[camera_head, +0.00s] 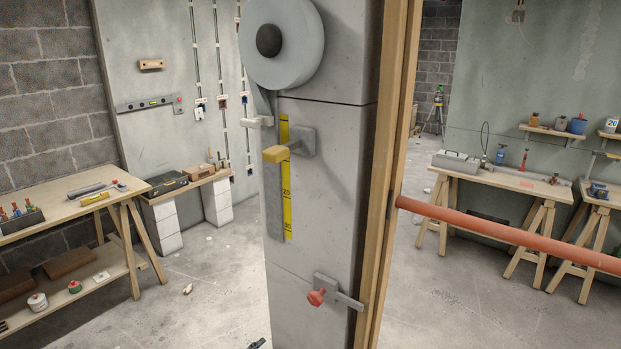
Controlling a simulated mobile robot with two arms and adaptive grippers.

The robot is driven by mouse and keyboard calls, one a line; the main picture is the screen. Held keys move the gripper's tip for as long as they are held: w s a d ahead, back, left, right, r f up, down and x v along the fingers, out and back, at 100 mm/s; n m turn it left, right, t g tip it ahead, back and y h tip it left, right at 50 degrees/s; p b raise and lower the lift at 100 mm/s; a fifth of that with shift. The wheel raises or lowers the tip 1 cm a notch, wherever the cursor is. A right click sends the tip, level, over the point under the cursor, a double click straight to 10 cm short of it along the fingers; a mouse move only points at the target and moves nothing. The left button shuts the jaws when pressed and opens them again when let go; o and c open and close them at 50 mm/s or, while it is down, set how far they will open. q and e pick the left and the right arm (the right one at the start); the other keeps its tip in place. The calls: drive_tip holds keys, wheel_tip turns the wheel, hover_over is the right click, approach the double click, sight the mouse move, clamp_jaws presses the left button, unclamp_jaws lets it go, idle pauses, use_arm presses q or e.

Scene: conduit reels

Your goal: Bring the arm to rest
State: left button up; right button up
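Neither of my grippers shows clearly in the head view. A small dark piece pokes in at the bottom edge, left of the middle; I cannot tell whether it is part of a gripper. A concrete pillar (330,190) stands in front of me. It bears a grey reel (300,50) with a dark hub at the top. Below the reel are a yellow-ended lever (276,154) and a yellow measuring strip (287,205). A red knob (316,297) on a metal latch sits low on the pillar.
A red pipe (510,235) runs from the wooden post (395,170) to the right edge. A workbench (75,205) with tools stands at left, and another bench (500,175) at right. The visible floor (200,280) between the left bench and pillar is mostly clear.

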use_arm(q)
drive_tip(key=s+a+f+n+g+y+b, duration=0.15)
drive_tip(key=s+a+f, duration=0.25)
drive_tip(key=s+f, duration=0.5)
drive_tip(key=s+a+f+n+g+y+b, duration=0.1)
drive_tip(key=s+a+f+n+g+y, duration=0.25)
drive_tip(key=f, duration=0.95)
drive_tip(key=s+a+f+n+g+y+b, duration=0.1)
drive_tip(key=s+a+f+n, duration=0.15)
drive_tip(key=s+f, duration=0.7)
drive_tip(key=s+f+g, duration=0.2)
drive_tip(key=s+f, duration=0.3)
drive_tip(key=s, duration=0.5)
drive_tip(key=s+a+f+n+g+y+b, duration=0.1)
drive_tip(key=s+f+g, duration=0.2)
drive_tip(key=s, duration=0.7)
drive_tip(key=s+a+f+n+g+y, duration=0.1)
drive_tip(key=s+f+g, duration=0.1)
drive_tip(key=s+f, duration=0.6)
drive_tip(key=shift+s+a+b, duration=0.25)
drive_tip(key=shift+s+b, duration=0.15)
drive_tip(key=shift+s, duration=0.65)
